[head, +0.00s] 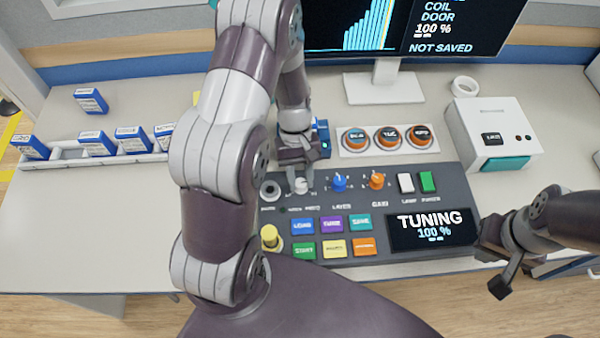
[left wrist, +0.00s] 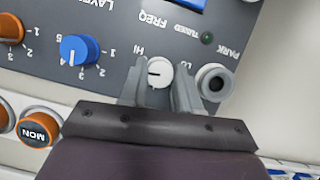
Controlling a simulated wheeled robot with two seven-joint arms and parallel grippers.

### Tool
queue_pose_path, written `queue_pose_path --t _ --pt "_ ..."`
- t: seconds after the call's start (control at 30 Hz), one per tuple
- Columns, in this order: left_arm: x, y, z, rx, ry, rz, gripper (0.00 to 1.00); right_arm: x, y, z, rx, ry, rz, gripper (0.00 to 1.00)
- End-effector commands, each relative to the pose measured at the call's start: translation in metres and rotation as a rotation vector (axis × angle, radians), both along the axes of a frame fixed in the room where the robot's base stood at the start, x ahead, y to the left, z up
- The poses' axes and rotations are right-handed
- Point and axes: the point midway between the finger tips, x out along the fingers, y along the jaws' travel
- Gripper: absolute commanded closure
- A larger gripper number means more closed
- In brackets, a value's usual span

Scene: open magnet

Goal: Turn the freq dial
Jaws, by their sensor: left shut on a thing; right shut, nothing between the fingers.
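The freq dial (left wrist: 158,72) is a white knob with a dark pointer line, between the HI and LO marks on the dark grey control panel (head: 380,200). In the head view the dial (head: 301,185) shows below my left gripper. My left gripper (left wrist: 158,92) is shut on the dial, with one finger on each side of it. In the head view my left gripper (head: 300,172) points down at the panel. My right gripper (head: 497,265) is shut and empty, beside the panel's right end. The panel's screen (head: 432,229) reads TUNING 100 %.
A blue layer knob (head: 339,182) and an orange gain knob (head: 377,181) stand right of the dial. A grey park socket (head: 270,190) is just left. Coloured buttons (head: 332,224) lie in front. A monitor (head: 385,90) stands behind; a white box (head: 495,130) is at right.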

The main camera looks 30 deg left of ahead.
Motion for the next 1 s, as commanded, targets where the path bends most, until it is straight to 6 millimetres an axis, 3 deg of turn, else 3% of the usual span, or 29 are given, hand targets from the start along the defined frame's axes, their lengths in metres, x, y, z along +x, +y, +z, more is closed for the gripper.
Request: queue_pose_path --t 0.53,0.57,0.6,0.63,0.9,1.0 --pt "0.0014 0.0002 0.0006 0.001 -0.004 -0.028 0.99 0.0000 0.0000 0.0023 0.000 0.000 0.000 1.00" --pt "0.0014 0.0002 0.0006 0.001 -0.004 -0.028 0.62 -0.0001 0.0000 0.0023 0.000 0.000 0.000 1.00" --pt "0.0014 0.0002 0.0006 0.001 -0.004 -0.028 0.49 -0.0001 0.0000 0.0023 0.000 0.000 0.000 1.00" --pt "0.0013 0.0002 0.0006 0.000 -0.004 -0.028 0.43 -0.0001 0.0000 0.0023 0.000 0.000 0.000 1.00" --pt "0.0010 0.0002 0.0008 0.001 -0.002 -0.028 0.43 -0.0001 0.0000 0.0023 0.000 0.000 0.000 1.00" --pt "0.0046 0.0024 0.0093 0.001 -0.006 -0.027 0.43 0.0000 0.0000 0.0028 0.000 0.000 0.000 1.00"
